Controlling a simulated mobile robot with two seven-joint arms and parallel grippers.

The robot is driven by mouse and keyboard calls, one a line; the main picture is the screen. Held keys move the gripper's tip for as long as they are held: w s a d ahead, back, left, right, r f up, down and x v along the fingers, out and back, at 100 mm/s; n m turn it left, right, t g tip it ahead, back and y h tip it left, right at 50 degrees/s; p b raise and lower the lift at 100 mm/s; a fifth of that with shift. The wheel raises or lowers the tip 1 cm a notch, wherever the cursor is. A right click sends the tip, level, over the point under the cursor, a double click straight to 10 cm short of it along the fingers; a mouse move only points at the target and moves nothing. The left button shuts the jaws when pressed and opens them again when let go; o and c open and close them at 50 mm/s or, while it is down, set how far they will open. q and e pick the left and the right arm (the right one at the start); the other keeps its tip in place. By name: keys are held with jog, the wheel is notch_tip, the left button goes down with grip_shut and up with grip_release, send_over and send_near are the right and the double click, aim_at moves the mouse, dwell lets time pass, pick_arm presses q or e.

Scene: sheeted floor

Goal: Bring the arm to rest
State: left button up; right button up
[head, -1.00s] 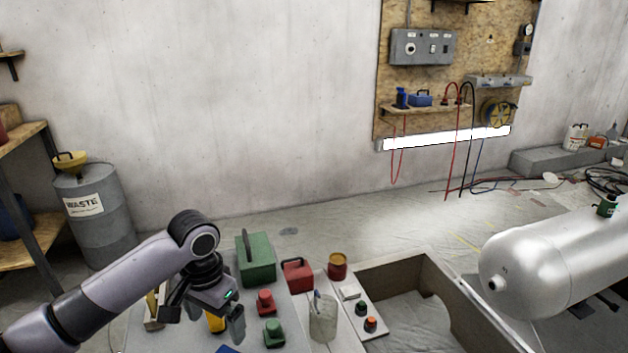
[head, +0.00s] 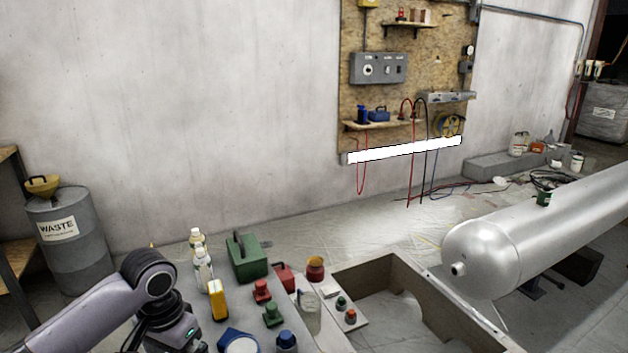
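My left arm comes in from the lower left. Its gripper (head: 165,348) points down at the bottom edge of the head view, over the left part of the worktop. Its two dark fingers stand apart, with their tips cut off by the frame edge. I see nothing held between them. My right gripper is out of view.
Close right of the gripper stand a yellow device (head: 217,300), white bottles (head: 203,270), a blue item (head: 237,341), red (head: 262,291) and green (head: 272,314) pieces, and a green box (head: 246,257). An open bin (head: 445,290) and silver tank (head: 540,230) lie right.

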pick_arm(q)
jog(key=s+d+f+m+t+h, duration=0.1)
jog(key=s+d+f+h, duration=0.1)
jog(key=s+d+f, duration=0.75)
jog(key=s+a+r+n+t+y, duration=0.25)
jog(key=s+a, duration=0.65)
jog(key=s, duration=0.5)
jog(key=w+d+f+t+h, duration=0.2)
jog(key=w+f+t, duration=0.4)
jog(key=f, duration=0.3)
jog(key=shift+d+t+h, duration=0.3)
jog(key=shift+t+h, duration=0.05)
jog(key=shift+f, duration=0.1)
